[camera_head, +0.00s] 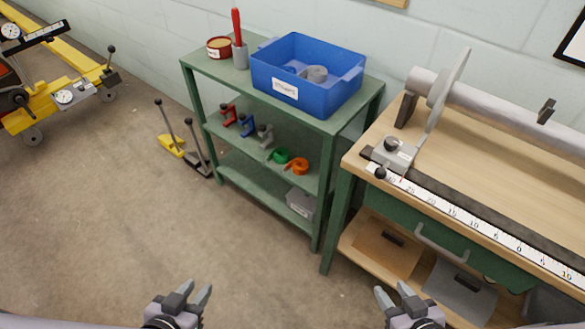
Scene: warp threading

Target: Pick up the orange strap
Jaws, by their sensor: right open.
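The orange strap (298,167) is a small coiled roll on the middle shelf of the green rack, near its right end. A green strap roll (279,156) lies just left of it. My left gripper (194,293) is at the bottom of the view, open and empty, over the floor and well short of the rack. My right gripper (394,294) is at the bottom right, open and empty, in front of the workbench. Neither gripper touches anything.
The green rack (222,83) holds a blue bin (335,97) on top and several small clamps (246,124) on the middle shelf. A wooden workbench (490,140) stands close to its right. The floor ahead is clear.

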